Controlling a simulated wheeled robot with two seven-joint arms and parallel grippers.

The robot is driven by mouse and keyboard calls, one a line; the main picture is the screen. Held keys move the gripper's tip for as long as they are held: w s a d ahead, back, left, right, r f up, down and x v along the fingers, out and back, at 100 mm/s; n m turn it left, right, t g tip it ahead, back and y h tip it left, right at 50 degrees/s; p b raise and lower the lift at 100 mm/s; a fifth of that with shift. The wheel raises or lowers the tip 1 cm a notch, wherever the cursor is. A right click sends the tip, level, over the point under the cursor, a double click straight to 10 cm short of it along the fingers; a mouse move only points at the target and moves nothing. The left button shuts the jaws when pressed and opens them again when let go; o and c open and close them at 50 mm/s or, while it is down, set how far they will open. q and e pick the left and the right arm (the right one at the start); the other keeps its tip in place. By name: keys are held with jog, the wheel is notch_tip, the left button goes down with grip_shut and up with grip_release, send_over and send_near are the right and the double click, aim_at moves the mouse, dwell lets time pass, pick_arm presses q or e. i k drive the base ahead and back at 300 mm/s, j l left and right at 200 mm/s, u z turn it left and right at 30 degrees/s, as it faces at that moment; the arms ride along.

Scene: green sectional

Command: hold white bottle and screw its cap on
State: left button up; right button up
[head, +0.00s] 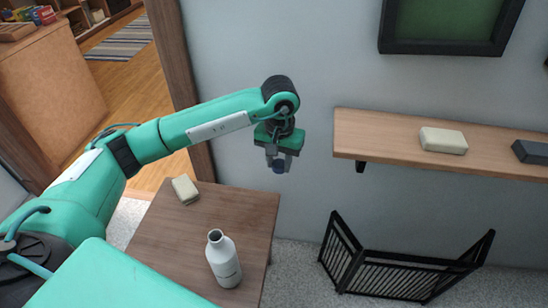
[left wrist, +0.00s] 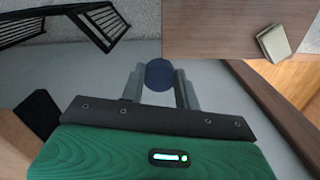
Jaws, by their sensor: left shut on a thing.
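The white bottle (head: 223,260) stands upright and uncapped on the small brown table (head: 165,225) in the head view. My left gripper (head: 279,164) is up near the wall, to the right of and above the bottle, beyond the table's right side. It is shut on a small dark blue cap (head: 279,168), which also shows between the fingers in the left wrist view (left wrist: 159,75). The bottle does not show in the left wrist view. My right gripper is in neither view.
A cream block (head: 185,189) lies at the table's back left; it also shows in the left wrist view (left wrist: 274,42). A wall shelf (head: 385,143) on the right holds another cream block (head: 443,140) and a dark block (head: 531,151). A black folding rack (head: 395,275) stands on the floor below.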

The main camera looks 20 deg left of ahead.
aim_at(221, 253)
jog(key=k+u, duration=0.15)
jog(key=u, duration=0.2)
jog(key=k+u, duration=0.15)
jog(key=u, duration=0.2)
jog(key=k+u, duration=0.15)
jog(key=u, duration=0.25)
